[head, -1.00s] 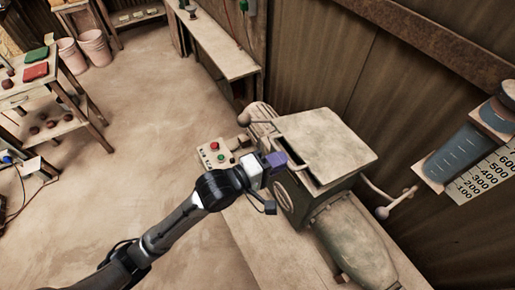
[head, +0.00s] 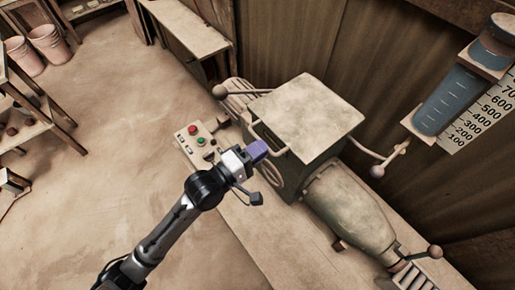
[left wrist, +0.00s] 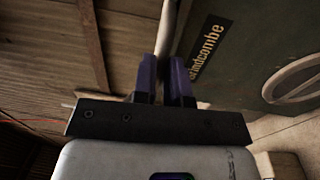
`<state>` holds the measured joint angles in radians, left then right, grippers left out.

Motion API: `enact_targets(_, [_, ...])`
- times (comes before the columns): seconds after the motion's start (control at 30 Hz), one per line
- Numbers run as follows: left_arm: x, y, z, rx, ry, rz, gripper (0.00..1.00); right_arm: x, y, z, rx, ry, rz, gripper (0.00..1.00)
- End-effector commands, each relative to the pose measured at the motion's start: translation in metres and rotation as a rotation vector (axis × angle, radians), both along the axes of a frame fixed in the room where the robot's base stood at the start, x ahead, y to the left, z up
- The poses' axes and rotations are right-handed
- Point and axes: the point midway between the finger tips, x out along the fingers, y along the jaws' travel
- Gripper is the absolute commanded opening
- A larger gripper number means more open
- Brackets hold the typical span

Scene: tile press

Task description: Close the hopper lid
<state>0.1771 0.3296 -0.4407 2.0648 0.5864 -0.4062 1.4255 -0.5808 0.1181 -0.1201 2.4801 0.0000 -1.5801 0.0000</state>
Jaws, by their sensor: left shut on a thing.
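The hopper lid (head: 308,115) is a pale, worn flat plate on top of the green press body (head: 290,178). It looks nearly level, with no dark opening showing along its left edge; whether it rests fully on the rim I cannot tell. My left gripper (head: 257,150) is at the pale bar handle (head: 268,134) on the lid's near-left side. In the left wrist view, the purple fingers (left wrist: 163,80) are shut on the handle bar (left wrist: 168,30), which runs up between them. My right gripper is not in view.
A control box (head: 200,142) with red and green buttons sits left of the press. A ball-ended lever (head: 378,170) sticks out on the right. A rounded barrel (head: 350,212) extends toward the lower right. A blue measuring gauge (head: 450,100) hangs on the wall.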

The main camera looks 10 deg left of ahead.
Motion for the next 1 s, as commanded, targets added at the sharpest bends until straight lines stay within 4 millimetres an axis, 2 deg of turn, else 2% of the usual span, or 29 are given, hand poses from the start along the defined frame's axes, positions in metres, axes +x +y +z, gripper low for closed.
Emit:
enact_targets(0.03, [0.000,0.000,-0.012,0.016,0.026,0.000,0.00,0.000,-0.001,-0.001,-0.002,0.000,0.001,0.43])
enact_targets(0.07, [0.000,0.000,-0.012,0.016,0.026,0.000,0.00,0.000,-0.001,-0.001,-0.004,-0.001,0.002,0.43])
enact_targets(0.1, [0.000,0.000,-0.013,0.016,0.027,0.000,0.13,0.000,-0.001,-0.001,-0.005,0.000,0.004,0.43])
enact_targets(0.37, [0.000,0.000,-0.012,0.014,0.024,0.000,0.38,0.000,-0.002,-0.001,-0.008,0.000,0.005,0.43])
enact_targets(0.77, [-0.001,0.001,-0.008,0.010,0.015,0.001,0.38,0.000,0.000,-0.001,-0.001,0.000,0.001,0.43])
enact_targets(0.87, [-0.006,0.005,-0.008,0.010,0.016,0.001,0.38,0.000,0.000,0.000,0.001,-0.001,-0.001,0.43])
enact_targets(1.0, [-0.022,0.018,-0.010,0.012,0.018,0.001,0.38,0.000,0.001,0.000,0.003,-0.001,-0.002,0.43])
